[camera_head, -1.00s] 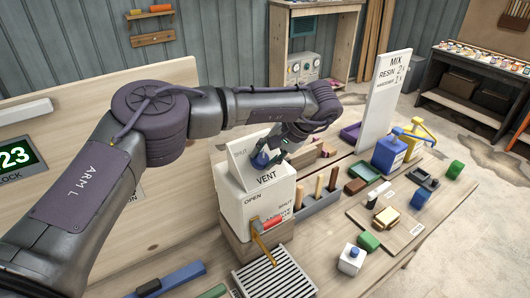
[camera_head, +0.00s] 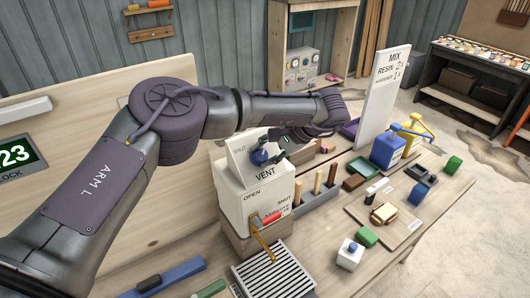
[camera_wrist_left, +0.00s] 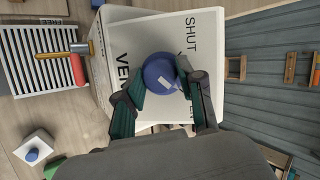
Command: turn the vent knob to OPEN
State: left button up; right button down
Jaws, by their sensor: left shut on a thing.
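The vent knob (camera_head: 258,157) is blue and round. It sits on the sloped white panel (camera_head: 238,150) marked VENT and SHUT, on top of a white box. My left gripper (camera_head: 274,152) reaches it from the right. In the left wrist view the fingers (camera_wrist_left: 163,98) are shut on the knob (camera_wrist_left: 157,72), one on each side. A pale pointer mark shows on the knob's lower right part, close to the right finger. SHUT stands at the panel's upper right in that view. My right gripper is out of view.
Below the knob, the white box (camera_head: 252,205) has a red-handled lever (camera_head: 266,219) with its own OPEN and SHUT labels. A grey holder (camera_head: 318,200) with upright tools stands to its right. A blue bottle (camera_head: 388,150) and the MIX board (camera_head: 384,95) stand farther right.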

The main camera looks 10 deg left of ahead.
pick_arm(q)
jog(key=o, duration=1.1)
jog(key=shift+o, duration=0.2)
jog(key=v, duration=1.2)
jog(key=shift+d, duration=0.1)
